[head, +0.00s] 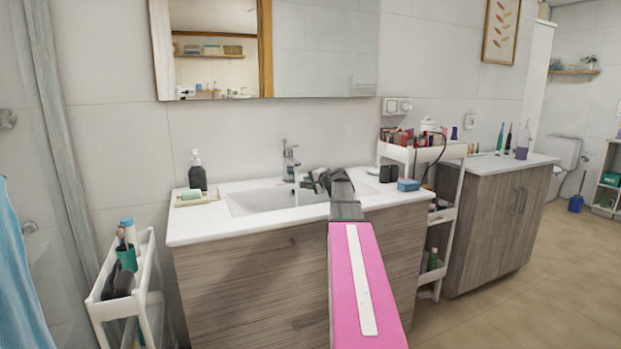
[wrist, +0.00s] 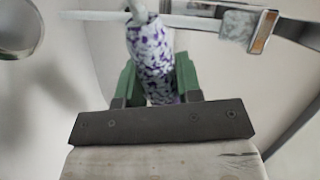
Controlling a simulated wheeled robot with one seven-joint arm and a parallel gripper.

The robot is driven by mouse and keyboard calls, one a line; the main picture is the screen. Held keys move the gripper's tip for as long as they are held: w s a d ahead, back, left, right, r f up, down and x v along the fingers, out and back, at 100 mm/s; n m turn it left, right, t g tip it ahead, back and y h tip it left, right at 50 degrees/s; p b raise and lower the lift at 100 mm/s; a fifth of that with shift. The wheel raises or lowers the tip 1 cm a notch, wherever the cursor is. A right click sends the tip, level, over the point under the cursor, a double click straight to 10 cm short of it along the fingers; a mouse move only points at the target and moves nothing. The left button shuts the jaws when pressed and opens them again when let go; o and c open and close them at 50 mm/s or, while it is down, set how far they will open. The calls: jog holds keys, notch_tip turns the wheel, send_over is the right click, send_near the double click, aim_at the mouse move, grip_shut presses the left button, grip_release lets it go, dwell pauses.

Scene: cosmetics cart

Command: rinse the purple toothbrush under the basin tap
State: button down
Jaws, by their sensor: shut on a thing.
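My gripper (head: 316,182) is over the right part of the white basin (head: 250,203), near the tap (head: 289,160). A thin pale stream, apparently water, drops from the tap in the head view. In the wrist view, my green-fingered gripper (wrist: 156,85) is shut on a thick white handle with purple speckles, which I take as the purple toothbrush (wrist: 152,50). Its far end narrows to a pale, blurred neck, and its bristles cannot be made out. In the head view the brush is hidden by my arm and gripper. A blurred metallic piece (wrist: 242,25) shows at upper right.
A soap bottle (head: 197,172) and a small tray (head: 195,199) stand left of the basin. Dark cups (head: 387,174) and a blue box (head: 408,185) stand on its right. White carts (head: 144,290) flank the vanity, and a mirror (head: 320,50) hangs above.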

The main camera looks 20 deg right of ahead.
dwell(0.4)
jog(key=s+r, duration=0.5)
jog(key=shift+a, duration=0.3)
dwell(0.3)
dwell(0.6)
